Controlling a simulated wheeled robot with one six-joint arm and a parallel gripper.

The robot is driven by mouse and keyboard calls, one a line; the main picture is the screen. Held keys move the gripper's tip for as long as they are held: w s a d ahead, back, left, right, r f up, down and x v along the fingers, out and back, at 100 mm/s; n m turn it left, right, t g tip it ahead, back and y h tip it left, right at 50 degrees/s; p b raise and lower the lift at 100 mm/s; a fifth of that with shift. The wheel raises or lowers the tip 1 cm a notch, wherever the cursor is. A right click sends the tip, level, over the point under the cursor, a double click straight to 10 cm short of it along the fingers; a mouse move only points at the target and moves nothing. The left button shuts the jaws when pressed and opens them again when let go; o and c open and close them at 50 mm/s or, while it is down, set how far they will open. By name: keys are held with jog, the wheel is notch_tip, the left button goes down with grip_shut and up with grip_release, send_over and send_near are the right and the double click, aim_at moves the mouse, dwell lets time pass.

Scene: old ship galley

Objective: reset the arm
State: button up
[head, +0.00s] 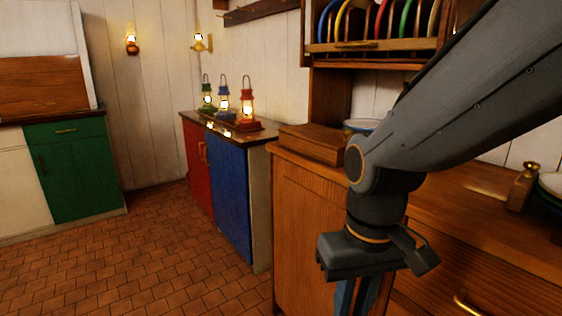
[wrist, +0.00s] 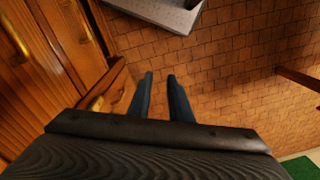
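My arm reaches in from the upper right of the head view and bends down at the wrist. My gripper (head: 357,312) points down in front of the wooden cabinet (head: 308,215); its fingertips are cut off by the lower edge. In the wrist view my gripper (wrist: 160,76) shows two blue-grey fingers with a clear gap between them. Nothing is held there. Beyond the fingers lies the brick-patterned tile floor (wrist: 235,70).
The wooden cabinet's drawers and brass handles stand close at left in the wrist view. A wooden box (head: 312,144) and plate rack (head: 368,48) are near the arm. Three lanterns (head: 223,104) stand on the red-and-blue cabinet (head: 229,190). Floor at left (head: 130,250) is clear.

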jog(key=d+r+m+p, duration=0.2)
jog(key=d+r+p, duration=0.6)
jog(key=p, duration=0.6)
jog(key=shift+r+m+h+p, duration=0.2)
jog(key=shift+m+h+p, duration=0.1)
jog(key=shift+s, duration=0.1)
dwell(0.5)
